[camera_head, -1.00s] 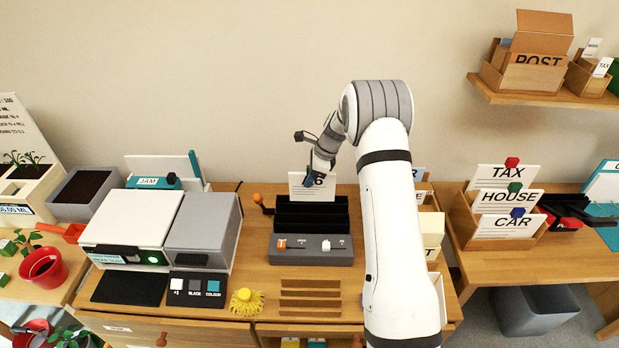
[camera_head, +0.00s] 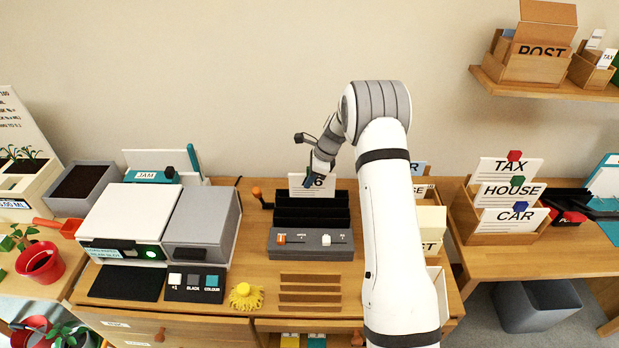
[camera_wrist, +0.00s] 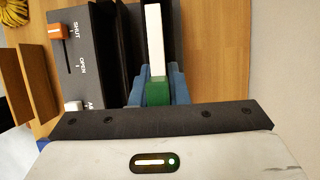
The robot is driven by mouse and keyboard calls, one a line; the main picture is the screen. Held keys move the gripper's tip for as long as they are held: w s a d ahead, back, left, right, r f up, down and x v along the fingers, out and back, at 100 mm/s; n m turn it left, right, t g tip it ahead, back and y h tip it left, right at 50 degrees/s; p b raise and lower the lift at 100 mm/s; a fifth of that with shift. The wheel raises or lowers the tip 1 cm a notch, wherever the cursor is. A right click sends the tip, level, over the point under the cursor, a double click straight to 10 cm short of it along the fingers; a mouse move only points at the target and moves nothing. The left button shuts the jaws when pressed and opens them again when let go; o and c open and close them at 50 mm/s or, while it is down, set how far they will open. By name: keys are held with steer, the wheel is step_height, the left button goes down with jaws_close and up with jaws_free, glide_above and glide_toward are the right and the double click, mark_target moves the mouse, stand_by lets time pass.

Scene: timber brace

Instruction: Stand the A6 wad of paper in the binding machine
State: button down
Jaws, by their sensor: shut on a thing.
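The dark grey binding machine (camera_head: 311,243) stands on the desk, with slots at its back and two sliders on its front. The white wad of paper (camera_head: 299,183) is upright at the machine's rear, with a "6" partly visible on it. In the wrist view the wad (camera_wrist: 154,40) shows edge-on, with a green piece (camera_wrist: 157,93) at its near end. My gripper (camera_head: 311,182) is shut on the wad, with blue fingers (camera_wrist: 158,88) on either side of the green piece. The wad's lower edge is hidden behind the machine, so I cannot tell how deep it sits.
A printer-like machine (camera_head: 127,218) stands to the left, with a yellow tasselled thing (camera_head: 246,296) in front. Brown strips (camera_head: 310,290) lie before the binding machine. A wooden sorter with TAX, HOUSE and CAR cards (camera_head: 508,196) stands to the right.

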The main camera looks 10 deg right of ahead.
steer(key=shift+f+b, duration=0.7)
steer(key=shift+f, duration=0.65)
steer(key=c, duration=0.8)
jaws_free()
steer(key=shift+c, duration=0.2)
steer(key=shift+r+p, duration=2.45)
steer(key=shift+r, duration=1.55)
